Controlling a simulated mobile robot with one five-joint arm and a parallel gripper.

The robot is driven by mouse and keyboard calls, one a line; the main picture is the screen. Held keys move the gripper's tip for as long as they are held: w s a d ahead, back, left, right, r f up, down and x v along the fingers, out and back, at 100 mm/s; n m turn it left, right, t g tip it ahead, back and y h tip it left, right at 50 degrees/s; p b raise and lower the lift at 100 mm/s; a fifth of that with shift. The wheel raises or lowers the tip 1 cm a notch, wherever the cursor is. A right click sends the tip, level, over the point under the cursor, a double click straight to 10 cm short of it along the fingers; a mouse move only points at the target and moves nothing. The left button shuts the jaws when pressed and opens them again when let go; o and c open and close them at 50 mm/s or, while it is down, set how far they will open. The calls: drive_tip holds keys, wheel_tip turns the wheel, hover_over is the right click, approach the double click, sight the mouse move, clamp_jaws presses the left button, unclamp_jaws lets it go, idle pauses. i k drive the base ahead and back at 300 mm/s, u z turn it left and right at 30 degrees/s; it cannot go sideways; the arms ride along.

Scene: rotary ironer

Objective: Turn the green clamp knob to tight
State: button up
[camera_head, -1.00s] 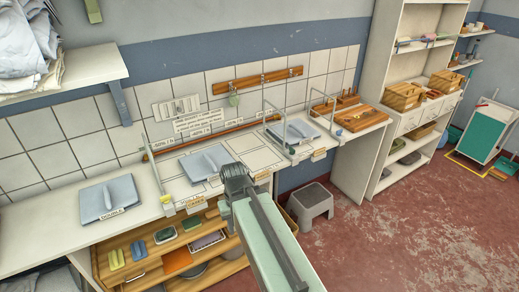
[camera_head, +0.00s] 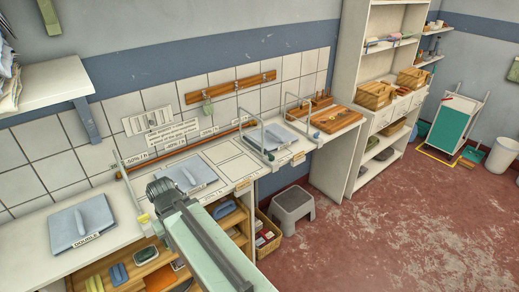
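A small dark green knob (camera_head: 270,157) shows at the front of the right-hand wire frame on the counter; it is too small to read its setting. A yellow knob (camera_head: 143,218) sits at the foot of the left-hand frame. My gripper (camera_head: 160,187) is at the end of my pale green arm, over the front of the counter, close to the yellow knob in the picture and well left of the green one. Its fingers are too small and dark to tell open from shut. I see nothing in it.
Grey folded pads with handles lie on the counter, one (camera_head: 82,222) labelled DOUBLE. A wooden board (camera_head: 334,121) lies at the counter's right end. A grey step stool (camera_head: 293,206) and a basket (camera_head: 266,236) stand below. The red floor to the right is clear.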

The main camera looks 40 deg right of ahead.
sight(275, 164)
drive_tip(key=z, duration=0.05)
drive_tip(key=i, duration=1.25)
